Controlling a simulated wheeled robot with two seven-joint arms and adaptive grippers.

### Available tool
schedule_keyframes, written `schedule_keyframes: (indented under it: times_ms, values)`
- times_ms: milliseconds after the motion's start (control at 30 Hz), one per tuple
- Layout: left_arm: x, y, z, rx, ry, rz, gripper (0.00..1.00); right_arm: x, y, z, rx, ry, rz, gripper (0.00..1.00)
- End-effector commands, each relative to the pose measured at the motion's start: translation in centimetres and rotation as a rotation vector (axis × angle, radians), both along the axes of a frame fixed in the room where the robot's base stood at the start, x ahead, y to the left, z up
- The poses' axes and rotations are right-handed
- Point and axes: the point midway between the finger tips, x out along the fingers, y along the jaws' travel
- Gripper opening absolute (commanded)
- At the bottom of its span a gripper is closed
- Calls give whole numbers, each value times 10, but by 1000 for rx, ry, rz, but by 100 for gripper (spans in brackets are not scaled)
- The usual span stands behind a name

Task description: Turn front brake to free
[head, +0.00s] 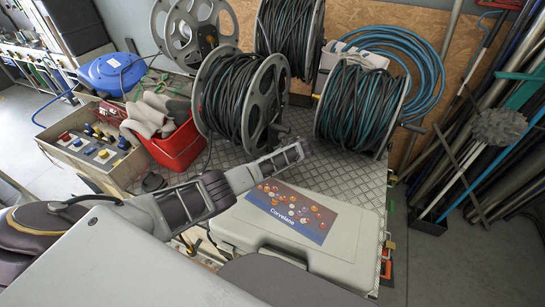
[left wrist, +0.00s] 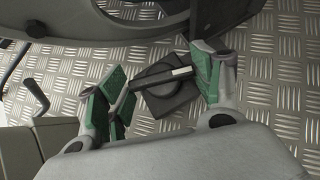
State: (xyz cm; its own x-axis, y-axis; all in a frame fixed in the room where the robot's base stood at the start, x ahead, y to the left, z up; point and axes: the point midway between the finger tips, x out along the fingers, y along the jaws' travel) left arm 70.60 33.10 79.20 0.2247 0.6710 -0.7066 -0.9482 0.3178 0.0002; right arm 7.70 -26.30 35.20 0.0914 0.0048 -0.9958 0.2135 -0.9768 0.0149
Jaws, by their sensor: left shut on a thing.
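The front hose reel (head: 243,100), with a grey flange and dark hose wound on it, stands on the metal tread-plate deck. A small dark lever with a light bar (left wrist: 172,76) sits on a square black base (left wrist: 170,97), low beside the reel's grey frame (left wrist: 95,28) in the left wrist view. My left gripper (head: 297,153) is low at the right foot of this reel. Its green-padded fingers (left wrist: 160,88) are either side of the lever and shut on it. The lever is too small to make out in the head view. My right gripper is not seen.
A grey case (head: 235,233) lies just in front of my left gripper. A red bin (head: 178,148) and control box (head: 92,145) are at the left. Other reels (head: 362,105) stand behind and right. Pipes lean at the far right.

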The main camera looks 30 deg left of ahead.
Motion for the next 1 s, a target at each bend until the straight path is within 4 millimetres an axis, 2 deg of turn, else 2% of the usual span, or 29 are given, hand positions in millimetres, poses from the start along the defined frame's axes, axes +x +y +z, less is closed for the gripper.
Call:
schedule_keyframes:
  times_ms: [33,67,100,667,1000]
  values:
    - [0,0,0,-1,0,0,42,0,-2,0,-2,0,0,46]
    - [0,0,0,-1,0,0,70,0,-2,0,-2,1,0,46]
    - [0,0,0,-1,0,-1,75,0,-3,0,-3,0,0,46]
    - [-1,-4,3,-1,0,-1,75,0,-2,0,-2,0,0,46]
    - [-7,-20,21,-1,-1,-3,75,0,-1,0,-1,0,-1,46]
